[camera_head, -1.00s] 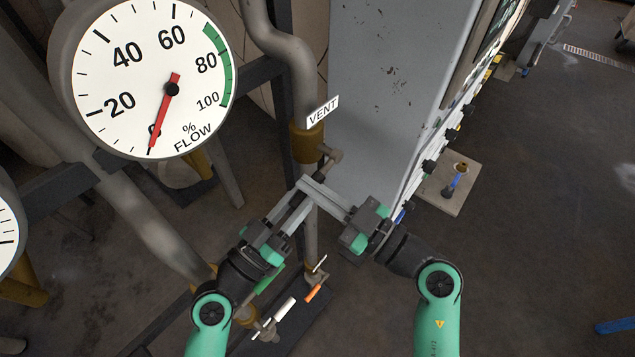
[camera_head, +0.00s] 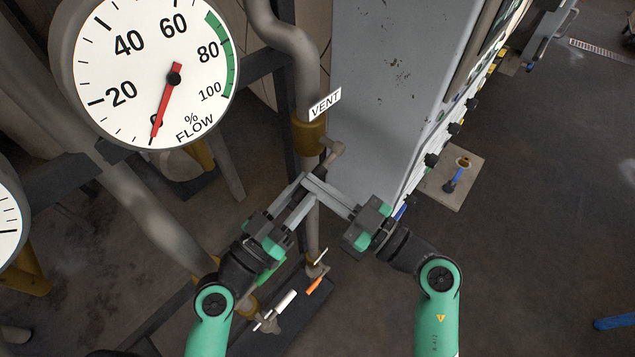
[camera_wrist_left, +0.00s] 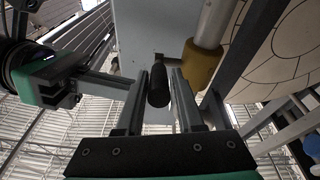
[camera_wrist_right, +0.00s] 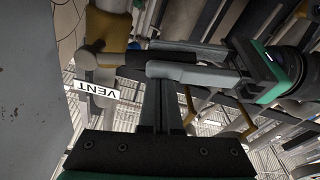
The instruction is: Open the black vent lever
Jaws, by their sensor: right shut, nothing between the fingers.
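The black vent lever (camera_wrist_left: 158,86) shows in the left wrist view, between the fingers of my left gripper (camera_wrist_left: 160,95). It also shows in the right wrist view (camera_wrist_right: 150,58), running out from the valve stem. In the head view the lever is mostly hidden by my left gripper (camera_head: 302,190), whose fingers stand apart on either side of it. My right gripper (camera_head: 318,186) is shut and empty, its fingertips close to the left fingers and the lever. The brass vent valve (camera_head: 307,136) is just beyond, under the white VENT label (camera_head: 325,104).
A large flow gauge (camera_head: 140,75) at upper left reads about zero. A grey cabinet (camera_head: 385,95) stands behind my right gripper. Lower valves with a white handle (camera_head: 286,300) and an orange handle (camera_head: 313,286) sit below.

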